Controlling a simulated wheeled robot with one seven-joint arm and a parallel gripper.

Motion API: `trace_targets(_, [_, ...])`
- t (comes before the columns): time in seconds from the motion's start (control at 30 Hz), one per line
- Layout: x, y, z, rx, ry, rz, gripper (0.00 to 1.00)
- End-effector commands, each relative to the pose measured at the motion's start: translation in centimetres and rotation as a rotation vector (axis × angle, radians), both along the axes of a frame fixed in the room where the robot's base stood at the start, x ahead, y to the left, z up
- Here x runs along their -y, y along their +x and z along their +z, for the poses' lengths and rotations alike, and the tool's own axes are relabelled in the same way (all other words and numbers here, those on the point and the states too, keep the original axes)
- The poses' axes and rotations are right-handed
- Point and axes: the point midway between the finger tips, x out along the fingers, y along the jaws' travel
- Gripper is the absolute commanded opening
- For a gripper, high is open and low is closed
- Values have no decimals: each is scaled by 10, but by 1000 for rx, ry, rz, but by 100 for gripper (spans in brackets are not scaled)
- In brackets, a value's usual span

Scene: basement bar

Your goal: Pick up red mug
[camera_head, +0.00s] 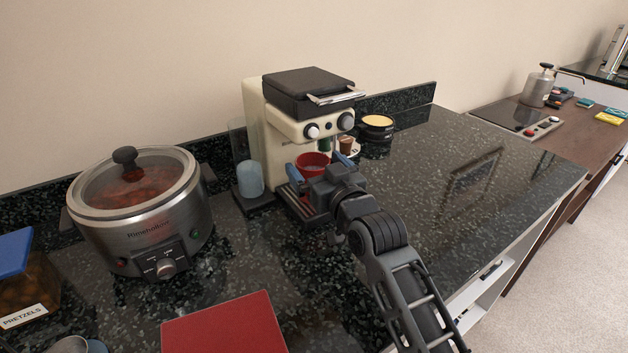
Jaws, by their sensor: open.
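A red mug (312,161) stands on the drip tray of a cream and black coffee machine (264,122), under its spout. Its upper part shows; its lower part is hidden behind my gripper. My gripper (317,166) is open, with one blue fingertip to the left of the mug and the other to its right. The fingers appear to be around or just in front of the mug; I cannot tell the exact depth or whether they touch it. My arm comes in from the lower right.
A slow cooker (140,215) stands to the left, with a pretzel jar (25,275) and a red box (225,325) nearer the front. A light blue cup (250,179) is left of the machine. A dark pan (377,127) sits behind right. The counter's right part (470,190) is clear.

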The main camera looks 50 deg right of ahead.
Motion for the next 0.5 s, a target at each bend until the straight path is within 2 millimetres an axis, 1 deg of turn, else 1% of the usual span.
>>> trace_targets(0.1, [0,0,0,0,0,0,99])
trace_targets(0.5, [0,0,0,1,0,0,61])
